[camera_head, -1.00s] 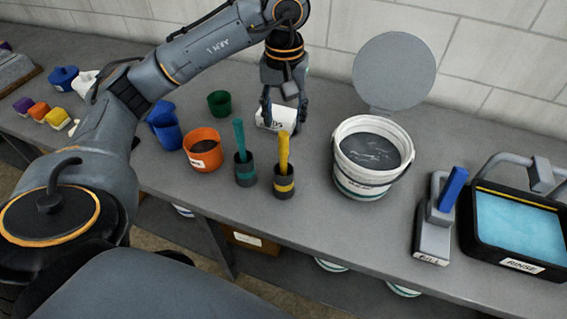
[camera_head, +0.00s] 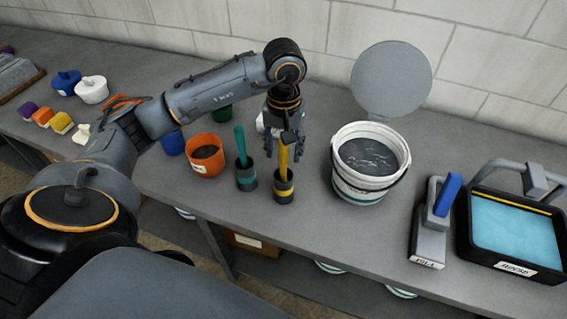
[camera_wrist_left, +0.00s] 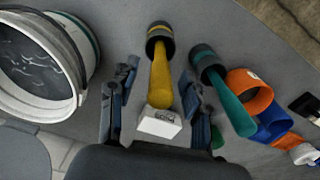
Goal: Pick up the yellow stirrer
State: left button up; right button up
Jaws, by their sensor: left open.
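The yellow stirrer (camera_head: 283,158) stands upright in a dark cup with a yellow band (camera_head: 284,190) on the bench. My left gripper (camera_head: 284,158) is open, pointing down at the top of the stirrer. In the left wrist view the yellow stirrer (camera_wrist_left: 161,80) lies in line with the gap between the open fingers (camera_wrist_left: 155,108), with a finger on each side. No finger is seen closed on it. A teal stirrer (camera_head: 241,145) stands in a similar cup just left of it; in the wrist view it is right of the gripper (camera_wrist_left: 232,100). My right gripper is not in view.
A white bucket (camera_head: 340,182) of grey contents stands close to the right. An orange pot (camera_head: 205,165) is to the left. A white labelled block (camera_wrist_left: 160,122) sits behind the stirrer. Further right are a blue-handled tool (camera_head: 430,225) and a rinse tray (camera_head: 512,268).

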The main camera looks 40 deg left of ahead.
pick_arm(q)
grip_shut()
jog(key=shift+r, duration=0.15)
